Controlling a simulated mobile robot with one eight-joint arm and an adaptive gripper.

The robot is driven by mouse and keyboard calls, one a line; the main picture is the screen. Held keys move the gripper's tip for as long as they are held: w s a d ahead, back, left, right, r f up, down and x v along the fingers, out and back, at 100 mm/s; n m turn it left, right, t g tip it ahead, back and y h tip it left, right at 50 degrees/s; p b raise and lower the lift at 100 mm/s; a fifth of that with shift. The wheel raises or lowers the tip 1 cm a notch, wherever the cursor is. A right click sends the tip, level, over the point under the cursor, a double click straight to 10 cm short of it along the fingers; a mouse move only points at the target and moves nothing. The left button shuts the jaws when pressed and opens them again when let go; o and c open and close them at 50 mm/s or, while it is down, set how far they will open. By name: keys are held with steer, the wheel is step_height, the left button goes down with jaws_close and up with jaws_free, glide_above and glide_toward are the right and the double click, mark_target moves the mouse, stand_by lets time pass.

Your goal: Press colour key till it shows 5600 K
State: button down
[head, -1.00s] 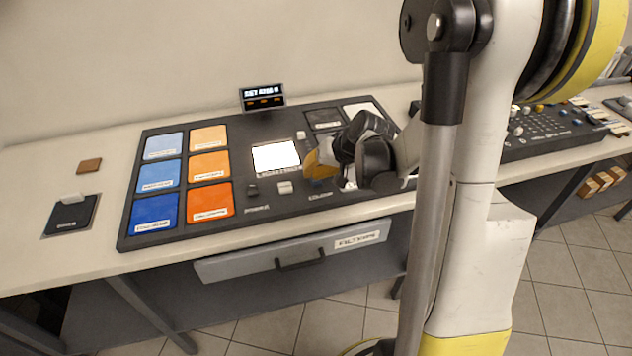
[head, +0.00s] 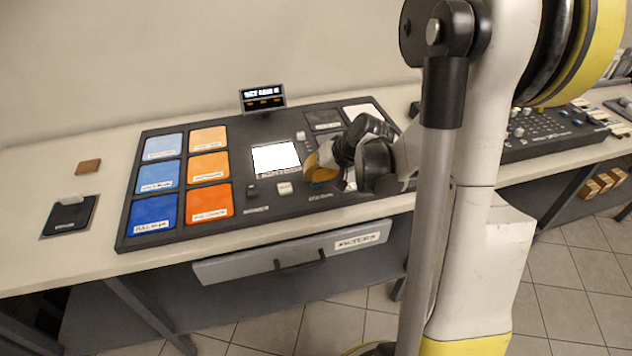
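The grey control panel (head: 243,223) lies on the desk, with blue and orange filter tiles at left and a lit white square (head: 276,157). A small display (head: 263,97) stands behind it; its text is too blurred to read surely. A white key (head: 284,188) sits below the lit square, a small dark key (head: 253,190) to its left. The colour key is not readable by label; a label shows just left of and below my gripper. My gripper (head: 322,178) points down over the panel's front right, right of the white key. Its fingertips are mostly hidden, and contact cannot be told.
A drawer (head: 292,252) with a handle hangs under the desk front. A brown tile (head: 88,166) and a dark pad (head: 69,216) lie at left. A mixing console (head: 550,134) stands at right, behind my arm. The desk's left part is mostly clear.

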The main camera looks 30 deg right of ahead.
steer(key=shift+r, duration=0.1)
steer(key=shift+r+p, duration=0.6)
steer(key=shift+r, duration=0.15)
steer(key=shift+r+p, duration=1.95)
steer(key=shift+r, duration=0.6)
steer(key=s+a+r+n+h, duration=0.1)
steer(key=s+a+r+n, duration=0.1)
steer(key=s+a+r, duration=0.3)
steer(key=s+a+r+n+h, duration=0.1)
steer(key=s+a+r+n, duration=0.2)
steer(key=s+a+r, duration=0.3)
steer(key=s+a, duration=0.3)
steer(key=s, duration=0.4)
steer(key=shift+s+a+h, duration=0.3)
steer(key=shift+s+a, duration=0.1)
